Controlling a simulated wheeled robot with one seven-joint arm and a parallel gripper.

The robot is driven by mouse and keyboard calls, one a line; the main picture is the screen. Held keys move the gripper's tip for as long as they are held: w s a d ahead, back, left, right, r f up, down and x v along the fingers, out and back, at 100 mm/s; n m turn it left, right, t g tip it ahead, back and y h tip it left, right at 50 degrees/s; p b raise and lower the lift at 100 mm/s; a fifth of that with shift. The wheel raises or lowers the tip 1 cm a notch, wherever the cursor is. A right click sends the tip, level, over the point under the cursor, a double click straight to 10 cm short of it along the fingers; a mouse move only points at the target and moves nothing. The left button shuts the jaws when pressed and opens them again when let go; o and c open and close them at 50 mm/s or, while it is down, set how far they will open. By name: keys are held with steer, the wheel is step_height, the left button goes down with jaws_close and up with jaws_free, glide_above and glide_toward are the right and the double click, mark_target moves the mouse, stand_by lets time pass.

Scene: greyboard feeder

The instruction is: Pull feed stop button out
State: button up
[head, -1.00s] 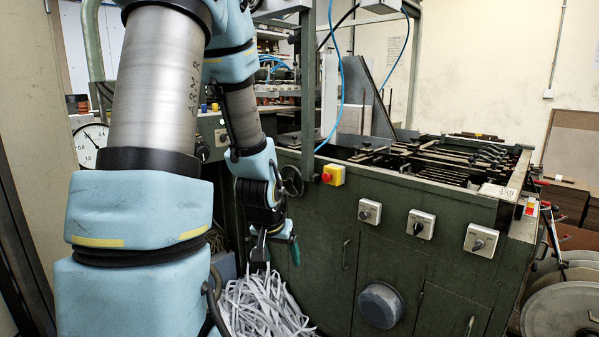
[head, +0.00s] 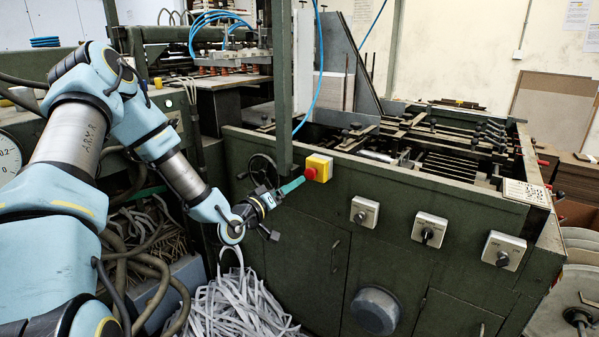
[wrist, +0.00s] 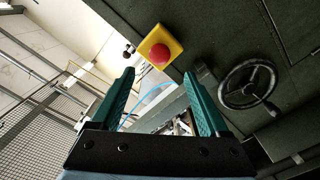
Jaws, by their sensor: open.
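The feed stop button is a red mushroom button (head: 311,173) on a yellow box (head: 322,162) at the upper left of the green machine's front panel. In the wrist view the red button (wrist: 160,54) on its yellow plate (wrist: 172,42) lies beyond the fingertips, toward the top. My gripper (head: 300,182) has teal fingers that point at the button from the left, their tips close to it in the head view. In the wrist view my gripper (wrist: 158,74) is open, with nothing between its fingers. Contact with the button cannot be made out.
A black handwheel (head: 262,172) is left of the button; it also shows in the wrist view (wrist: 247,84). Rotary switches (head: 364,211) line the panel to the right. A green post (head: 282,90) and blue hose rise near the button. Paper strips (head: 240,305) lie below.

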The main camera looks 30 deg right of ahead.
mark_target(309, 174)
steer(key=p+x, duration=0.2)
steer(key=x, duration=0.6)
steer(key=shift+d+f+p, duration=0.1)
steer(key=shift+d+p, duration=0.15)
steer(key=shift+p, duration=0.05)
steer(key=shift+c, duration=0.4)
jaws_close()
stand_by(0.6)
